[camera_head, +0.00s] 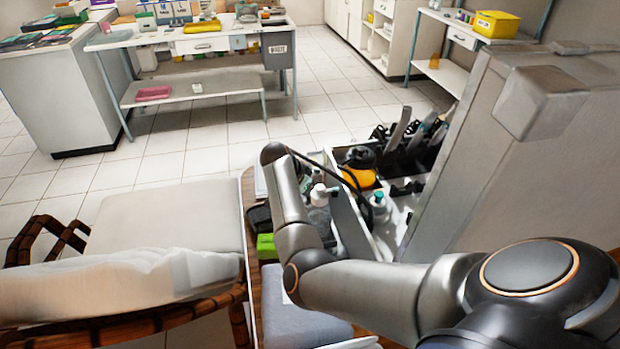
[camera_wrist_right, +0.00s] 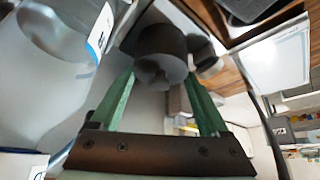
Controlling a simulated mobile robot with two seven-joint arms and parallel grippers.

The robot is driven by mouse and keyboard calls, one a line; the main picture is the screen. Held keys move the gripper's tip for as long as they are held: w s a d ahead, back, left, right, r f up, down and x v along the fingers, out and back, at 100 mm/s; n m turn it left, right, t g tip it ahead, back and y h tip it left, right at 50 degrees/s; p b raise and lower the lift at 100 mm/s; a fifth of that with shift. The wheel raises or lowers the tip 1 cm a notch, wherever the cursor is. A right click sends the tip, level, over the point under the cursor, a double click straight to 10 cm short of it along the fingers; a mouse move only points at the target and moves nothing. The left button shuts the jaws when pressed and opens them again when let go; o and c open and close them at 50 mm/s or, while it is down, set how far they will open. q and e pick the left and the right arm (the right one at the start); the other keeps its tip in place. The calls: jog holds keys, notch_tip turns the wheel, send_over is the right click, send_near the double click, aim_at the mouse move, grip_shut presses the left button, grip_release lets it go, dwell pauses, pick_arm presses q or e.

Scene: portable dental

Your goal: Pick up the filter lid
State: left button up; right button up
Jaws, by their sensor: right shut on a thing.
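In the right wrist view, my right gripper (camera_wrist_right: 163,76) has its two green fingers on either side of a dark grey round piece, which looks like the filter lid (camera_wrist_right: 160,45). The fingers are shut on it, and it sits at their tips with a hollow or notched side showing. In the head view my right arm reaches in from the right, and its links hide the right gripper and the lid. My left gripper is in neither view.
A large clear container (camera_wrist_right: 40,80) stands close on the left in the wrist view. In the head view, white pump bottles (camera_head: 319,195), a yellow and black item (camera_head: 358,176) and a green box (camera_head: 266,247) surround my arm. A padded chair (camera_head: 170,220) stands left.

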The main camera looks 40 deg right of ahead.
notch_tip(320, 180, up, 18)
jog(key=shift+p, duration=0.45)
dwell(0.6)
